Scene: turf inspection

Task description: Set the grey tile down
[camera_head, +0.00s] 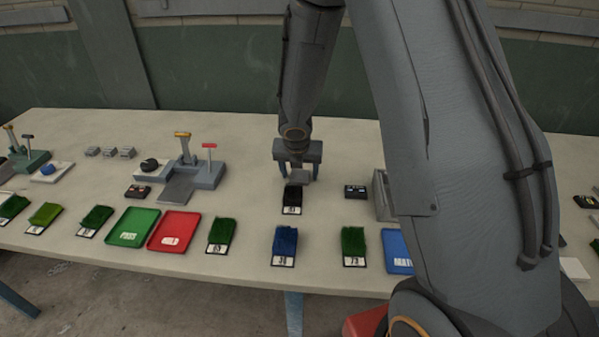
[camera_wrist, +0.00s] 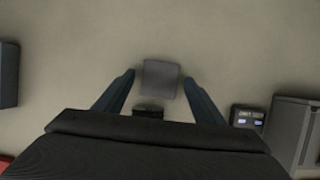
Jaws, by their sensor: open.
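The grey tile (camera_head: 300,176) lies on the pale table, just behind a black turf sample (camera_head: 292,196) with a white number label. In the wrist view the tile (camera_wrist: 160,79) is a small grey square between the fingertips, with a gap on each side. My gripper (camera_head: 298,172) is open and points down over it; its two fingers also show in the wrist view (camera_wrist: 158,82). The dark end of the black sample (camera_wrist: 148,110) shows close to the tile's near side, partly hidden by my gripper body.
A small black device (camera_head: 356,191) and a grey box (camera_head: 382,196) stand to the right. Green (camera_head: 134,228) and red (camera_head: 173,232) trays lie left, a blue tray (camera_head: 398,252) right. Blue (camera_head: 285,244) and green (camera_head: 353,244) turf samples line the front. Table behind the tile is clear.

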